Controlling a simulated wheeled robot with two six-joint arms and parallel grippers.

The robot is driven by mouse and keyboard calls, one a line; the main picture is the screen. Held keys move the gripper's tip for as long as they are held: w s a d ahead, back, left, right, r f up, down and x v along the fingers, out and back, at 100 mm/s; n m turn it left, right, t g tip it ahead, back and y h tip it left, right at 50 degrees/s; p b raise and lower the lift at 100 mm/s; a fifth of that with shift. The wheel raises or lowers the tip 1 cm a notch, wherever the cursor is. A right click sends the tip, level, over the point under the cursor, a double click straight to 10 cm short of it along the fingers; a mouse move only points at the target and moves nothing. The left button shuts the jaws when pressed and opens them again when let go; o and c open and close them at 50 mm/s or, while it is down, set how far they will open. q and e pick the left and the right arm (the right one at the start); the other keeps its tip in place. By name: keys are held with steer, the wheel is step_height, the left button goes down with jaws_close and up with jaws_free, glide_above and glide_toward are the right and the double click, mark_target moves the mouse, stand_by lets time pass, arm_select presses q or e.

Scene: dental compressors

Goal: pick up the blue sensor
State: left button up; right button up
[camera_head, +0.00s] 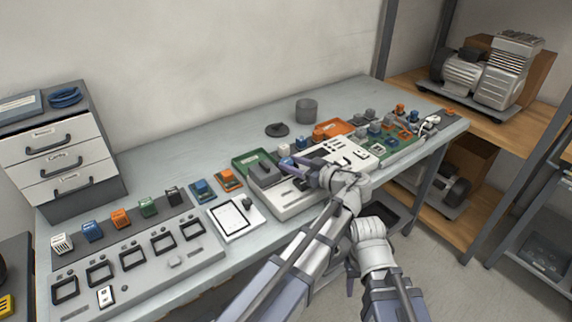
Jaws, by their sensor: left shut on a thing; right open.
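My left gripper (288,164) is over the white and grey test unit in the middle of the bench. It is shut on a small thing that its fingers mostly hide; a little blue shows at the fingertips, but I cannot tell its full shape. Another blue sensor (301,143) stands in the row behind the gripper. A blue block (201,187) sits on a blue plate left of the test unit, and a blue block (92,231) stands in the row at the far left. My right gripper (369,230) is open and empty in front of the bench edge, partly hidden by its own wrist.
The test unit (270,203) lies beside a green tray (243,160) and a white tablet (236,219). A panel with several square frames (140,266) fills the left front. A grey cylinder (306,110) stands at the back. A drawer cabinet (60,150) bounds the left.

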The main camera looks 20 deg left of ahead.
arm_select(q)
jaws_close()
steer(key=shift+r, duration=0.15)
step_height(320, 180, up, 10)
steer(key=p, duration=1)
